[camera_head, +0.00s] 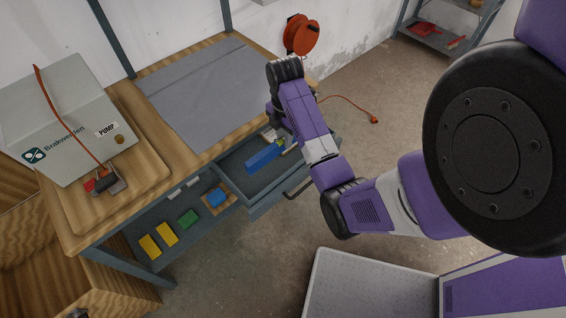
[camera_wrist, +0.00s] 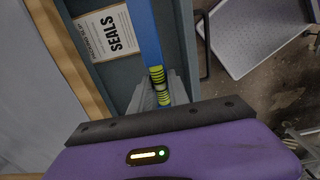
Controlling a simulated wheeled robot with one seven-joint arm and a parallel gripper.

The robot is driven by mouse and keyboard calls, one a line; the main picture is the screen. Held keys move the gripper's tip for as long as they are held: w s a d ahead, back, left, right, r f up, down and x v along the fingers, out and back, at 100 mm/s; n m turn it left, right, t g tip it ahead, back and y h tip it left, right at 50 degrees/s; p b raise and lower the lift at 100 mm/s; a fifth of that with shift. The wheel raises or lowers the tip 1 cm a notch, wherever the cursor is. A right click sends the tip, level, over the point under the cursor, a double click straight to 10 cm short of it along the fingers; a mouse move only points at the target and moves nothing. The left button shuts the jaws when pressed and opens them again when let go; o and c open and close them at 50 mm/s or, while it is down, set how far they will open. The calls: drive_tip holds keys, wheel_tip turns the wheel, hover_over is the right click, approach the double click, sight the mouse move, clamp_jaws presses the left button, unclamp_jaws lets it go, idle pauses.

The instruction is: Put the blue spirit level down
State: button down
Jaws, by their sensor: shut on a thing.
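The blue spirit level (camera_head: 264,158) is over the open grey drawer (camera_head: 286,187) under the workbench; I cannot tell whether it touches the drawer floor. In the wrist view the level (camera_wrist: 144,35) runs up and away from my gripper (camera_wrist: 158,92), with yellow-green bands near the jaws. My gripper (camera_head: 284,145) is shut on the level's near end, reaching in from the right. The held end is partly hidden by the fingers.
A white SEALS label (camera_wrist: 110,33) lies in the drawer beside the level. Left of the drawer, a shelf holds yellow blocks (camera_head: 150,247), a green block (camera_head: 188,219) and a blue thing (camera_head: 217,197). A grey mat (camera_head: 200,95) and a box (camera_head: 65,120) are on the bench (camera_head: 146,122).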

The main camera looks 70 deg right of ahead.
wheel_tip(320, 180, down, 12)
drive_tip(key=shift+r, duration=0.2)
drive_tip(key=shift+f, duration=0.15)
drive_tip(key=c, duration=1.3)
unclamp_jaws()
drive_tip(key=shift+o, duration=0.2)
wheel_tip(320, 180, up, 12)
drive_tip(key=shift+r, duration=0.15)
